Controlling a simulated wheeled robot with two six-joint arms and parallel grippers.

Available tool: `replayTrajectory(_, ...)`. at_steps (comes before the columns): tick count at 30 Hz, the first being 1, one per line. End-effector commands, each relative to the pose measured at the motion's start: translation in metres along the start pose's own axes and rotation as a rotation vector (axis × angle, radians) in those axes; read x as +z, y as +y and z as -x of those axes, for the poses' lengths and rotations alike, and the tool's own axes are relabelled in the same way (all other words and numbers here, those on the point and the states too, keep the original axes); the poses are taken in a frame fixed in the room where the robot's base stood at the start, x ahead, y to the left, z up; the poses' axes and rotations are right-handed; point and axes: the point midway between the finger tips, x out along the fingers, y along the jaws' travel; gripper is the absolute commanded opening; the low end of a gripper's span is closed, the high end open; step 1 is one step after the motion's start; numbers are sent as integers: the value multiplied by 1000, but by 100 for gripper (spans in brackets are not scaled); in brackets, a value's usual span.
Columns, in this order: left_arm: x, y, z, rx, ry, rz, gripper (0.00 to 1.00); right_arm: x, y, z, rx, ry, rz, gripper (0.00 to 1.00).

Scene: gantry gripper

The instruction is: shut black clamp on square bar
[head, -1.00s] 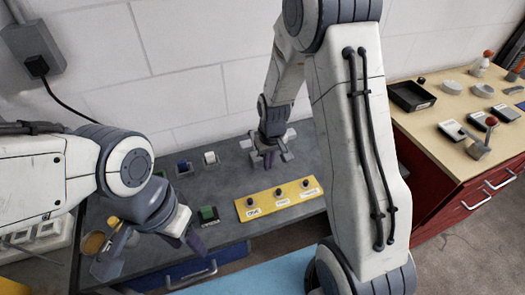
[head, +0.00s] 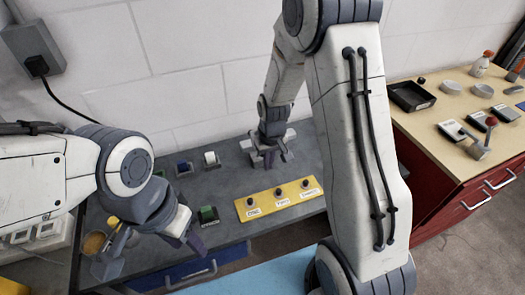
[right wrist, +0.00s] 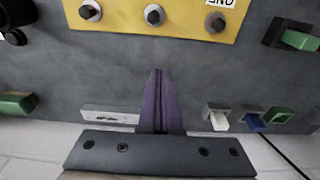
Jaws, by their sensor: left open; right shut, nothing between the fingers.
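On the grey bench in the head view, a black holder with a green block (head: 208,214) sits left of the yellow panel. It also shows at the right of the right wrist view (right wrist: 297,40). I cannot tell for certain which piece is the black clamp or the square bar. My left gripper (head: 190,242) is open and empty over the bench's front edge, left of the panel. My right gripper (head: 268,160) is over the bench behind the panel. In the right wrist view its purple fingers (right wrist: 157,85) are together with nothing between them.
The yellow panel (head: 278,200) carries three dark knobs and small labels. White (head: 210,159) and blue (head: 184,167) blocks in holders stand behind. A wooden-topped red cabinet (head: 455,115) with trays and small items is at the right. My right arm hides the bench's right part.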

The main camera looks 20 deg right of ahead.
Motion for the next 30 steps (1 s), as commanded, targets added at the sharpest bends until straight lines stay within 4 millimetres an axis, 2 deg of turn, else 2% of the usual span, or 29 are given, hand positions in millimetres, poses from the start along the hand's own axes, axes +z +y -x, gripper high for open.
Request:
replayTrajectory(11,0,0,1,0,0,0,50,-2,0,0,0,0,0,0)
replayTrajectory(30,-1,1,12,0,0,0,50,-47,0,1,0,2,0,0)
